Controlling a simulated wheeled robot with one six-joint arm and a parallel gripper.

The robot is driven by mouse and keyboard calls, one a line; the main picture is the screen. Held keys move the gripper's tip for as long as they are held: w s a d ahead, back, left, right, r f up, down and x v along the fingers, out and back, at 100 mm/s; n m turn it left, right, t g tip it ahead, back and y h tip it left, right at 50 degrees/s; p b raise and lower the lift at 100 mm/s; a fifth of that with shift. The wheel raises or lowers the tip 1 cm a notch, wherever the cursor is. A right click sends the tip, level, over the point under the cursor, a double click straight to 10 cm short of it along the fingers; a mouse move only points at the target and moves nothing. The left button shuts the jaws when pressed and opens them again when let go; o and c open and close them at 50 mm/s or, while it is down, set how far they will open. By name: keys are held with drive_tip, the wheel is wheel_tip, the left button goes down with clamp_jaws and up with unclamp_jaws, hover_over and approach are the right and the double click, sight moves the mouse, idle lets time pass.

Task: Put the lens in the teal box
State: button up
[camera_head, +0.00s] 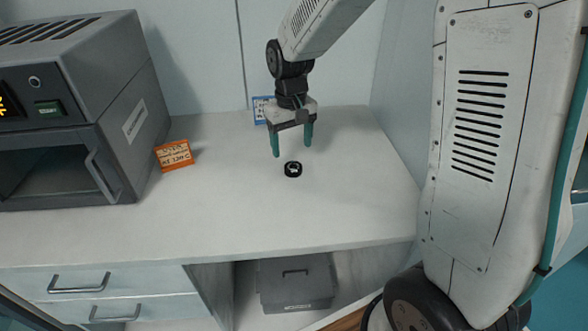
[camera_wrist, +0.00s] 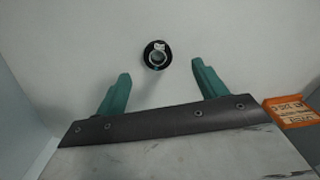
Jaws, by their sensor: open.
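The lens, a small black ring-shaped mount (camera_head: 293,174), lies flat on the pale worktop with nothing right around it. In the wrist view the lens (camera_wrist: 148,57) sits just beyond and between the fingertips. My gripper (camera_head: 291,150) hangs above the worktop with its two teal fingers pointing down, open and empty. The wrist view shows the gripper (camera_wrist: 160,68) with both fingers spread apart, not touching the lens. No teal box shows in either view.
A grey oven-like machine (camera_head: 138,160) stands at the left of the worktop (camera_head: 230,215). An orange sign (camera_head: 174,156) stands beside it; a blue sign (camera_head: 261,108) is behind my gripper. A lidded grey box (camera_head: 296,285) sits below the worktop. The worktop around the lens is clear.

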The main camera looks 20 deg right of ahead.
sight(293, 166)
drive_tip(key=shift+w, duration=0.3)
drive_tip(key=f, duration=0.7)
drive_tip(key=shift+s+d+f, duration=0.15)
drive_tip(key=shift+d, duration=0.1)
drive_tip(key=c, duration=1.2)
drive_tip(key=shift+o, duration=0.2)
